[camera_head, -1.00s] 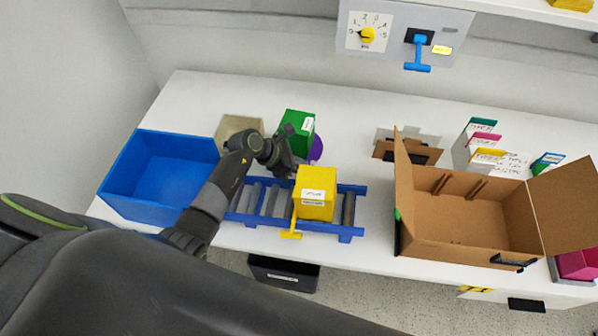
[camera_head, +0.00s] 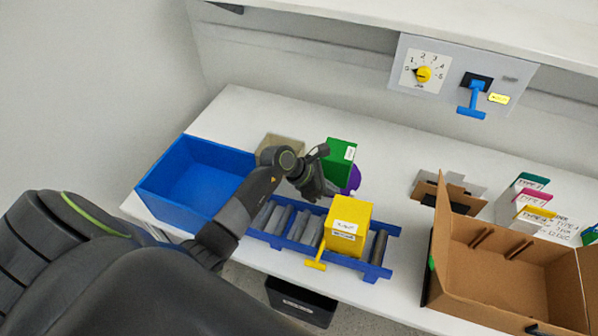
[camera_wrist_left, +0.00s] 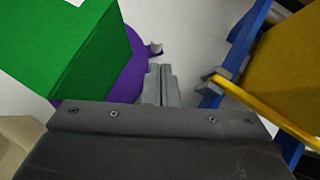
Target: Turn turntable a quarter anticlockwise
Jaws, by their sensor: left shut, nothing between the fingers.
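The purple turntable (camera_head: 353,180) stands on the table with a green box (camera_head: 340,160) on it. Only its right edge shows in the head view. My right gripper is not in view.
The blue roller conveyor (camera_head: 378,270) carries a yellow box (camera_head: 346,225) with a yellow handle in front, close to my gripper's right. A blue bin (camera_head: 195,180) is left, a beige container (camera_head: 280,147) behind my arm, an open cardboard box (camera_head: 510,275) right. A dial panel (camera_head: 425,72) hangs on the wall.

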